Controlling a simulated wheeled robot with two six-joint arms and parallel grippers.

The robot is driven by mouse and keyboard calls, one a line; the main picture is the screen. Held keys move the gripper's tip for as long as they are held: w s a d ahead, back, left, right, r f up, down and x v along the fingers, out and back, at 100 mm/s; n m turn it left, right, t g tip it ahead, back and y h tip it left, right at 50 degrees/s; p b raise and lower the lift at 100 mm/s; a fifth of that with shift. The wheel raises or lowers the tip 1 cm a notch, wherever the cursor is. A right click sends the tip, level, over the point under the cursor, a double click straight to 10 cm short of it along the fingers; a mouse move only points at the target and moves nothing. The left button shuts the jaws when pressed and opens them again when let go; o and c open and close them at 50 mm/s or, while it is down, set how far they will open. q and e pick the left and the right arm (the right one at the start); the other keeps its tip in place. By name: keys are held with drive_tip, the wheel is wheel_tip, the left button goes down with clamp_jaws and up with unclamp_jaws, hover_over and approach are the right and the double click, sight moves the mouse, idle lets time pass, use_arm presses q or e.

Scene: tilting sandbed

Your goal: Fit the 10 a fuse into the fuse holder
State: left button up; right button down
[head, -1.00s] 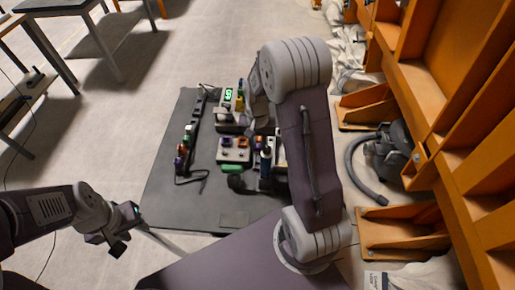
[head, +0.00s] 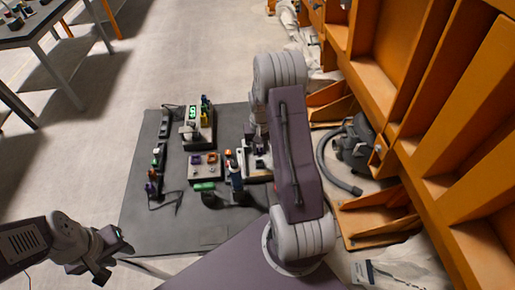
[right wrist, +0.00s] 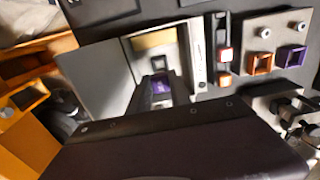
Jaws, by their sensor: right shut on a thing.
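My right gripper (right wrist: 158,88) is low over an open grey box (right wrist: 190,72). A small purple piece (right wrist: 161,84) shows at its dark fingertips, and the gripper is shut on it. No rating can be read on the piece, and I cannot tell whether it touches the box. I cannot tell for sure that the box is the fuse holder. My left gripper (head: 102,266) is low at the left, off the mat; its jaws are unclear.
A grey block with orange and purple sockets (head: 205,166) stands left of the box. A device with a green display (head: 192,113) is farther back. A black strip (head: 163,125) lies at the mat's left. The front of the dark mat (head: 180,230) is clear.

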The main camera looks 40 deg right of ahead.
sight(260, 156)
drive_tip(key=shift+f+b, duration=1.05)
drive_tip(key=shift+f, duration=1.2)
drive_tip(key=shift+f+b, duration=0.75)
drive_tip(key=shift+f, duration=0.5)
drive_tip(key=c, duration=0.6)
unclamp_jaws()
drive_tip(key=shift+c, duration=0.2)
